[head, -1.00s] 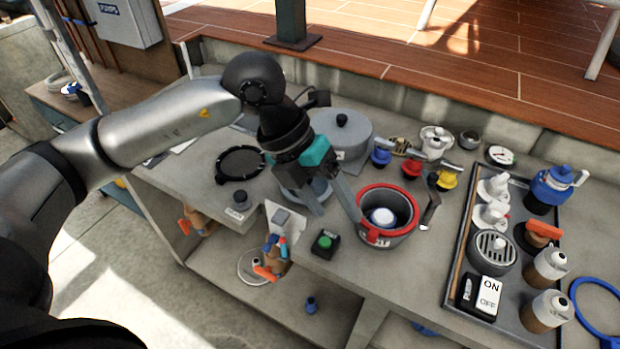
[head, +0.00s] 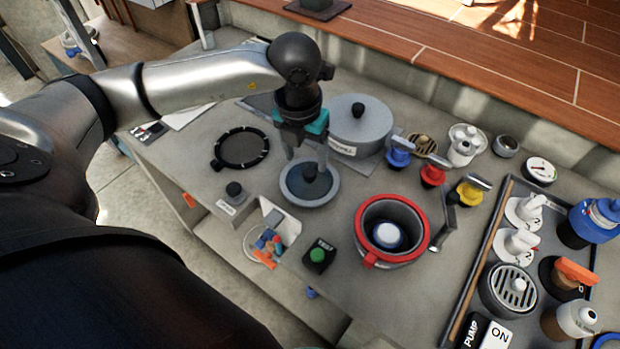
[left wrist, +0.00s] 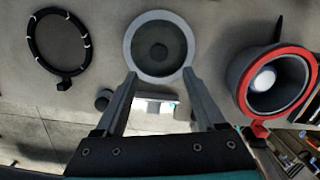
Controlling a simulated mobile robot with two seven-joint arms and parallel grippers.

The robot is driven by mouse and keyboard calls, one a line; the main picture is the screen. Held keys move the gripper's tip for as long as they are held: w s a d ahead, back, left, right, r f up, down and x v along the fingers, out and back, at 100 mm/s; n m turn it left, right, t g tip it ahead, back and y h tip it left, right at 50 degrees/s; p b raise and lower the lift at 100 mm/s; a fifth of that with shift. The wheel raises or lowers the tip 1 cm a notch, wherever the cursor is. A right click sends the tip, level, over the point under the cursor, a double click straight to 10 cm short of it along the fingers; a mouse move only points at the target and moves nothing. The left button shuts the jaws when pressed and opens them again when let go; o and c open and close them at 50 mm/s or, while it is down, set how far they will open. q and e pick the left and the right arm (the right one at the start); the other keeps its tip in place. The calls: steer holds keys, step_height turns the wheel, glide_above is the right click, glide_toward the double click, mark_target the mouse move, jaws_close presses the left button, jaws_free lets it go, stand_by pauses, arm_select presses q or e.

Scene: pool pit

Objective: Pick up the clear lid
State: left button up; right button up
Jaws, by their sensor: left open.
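The clear lid (head: 296,196) lies flat on the grey counter in the head view, a round disc with a light grey rim, a see-through dark middle and a dark knob. It also shows in the left wrist view (left wrist: 159,75), at the top middle. My left gripper (head: 307,166) is open and points down over the far part of the lid, with nothing between its fingers. In the left wrist view its two fingertips (left wrist: 159,73) reach toward the lid's near rim, one on each side. I cannot tell the exact height gap. My right gripper is not in view.
A grey lidded pot (head: 366,130) stands close behind the gripper. A red-rimmed pot (head: 420,215) stands to the right of the lid. A black ring (head: 222,150) lies to the left. A green button box (head: 318,256) and a dark knob (head: 234,190) sit nearer the front edge.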

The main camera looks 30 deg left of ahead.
mark_target(309, 172)
arm_select(q)
steer(key=shift+w+f, duration=0.2)
steer(key=shift+f, duration=0.8)
steer(key=f, duration=0.1)
steer(key=w+f, duration=0.1)
steer(key=f, duration=0.2)
steer(key=shift+w+a+f, duration=0.15)
steer(key=shift+w+f, duration=0.1)
steer(key=shift+f, duration=0.15)
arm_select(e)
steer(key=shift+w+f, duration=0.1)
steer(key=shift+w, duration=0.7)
arm_select(q)
jaws_close()
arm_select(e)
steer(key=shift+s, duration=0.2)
arm_select(q)
steer(key=shift+r, duration=0.1)
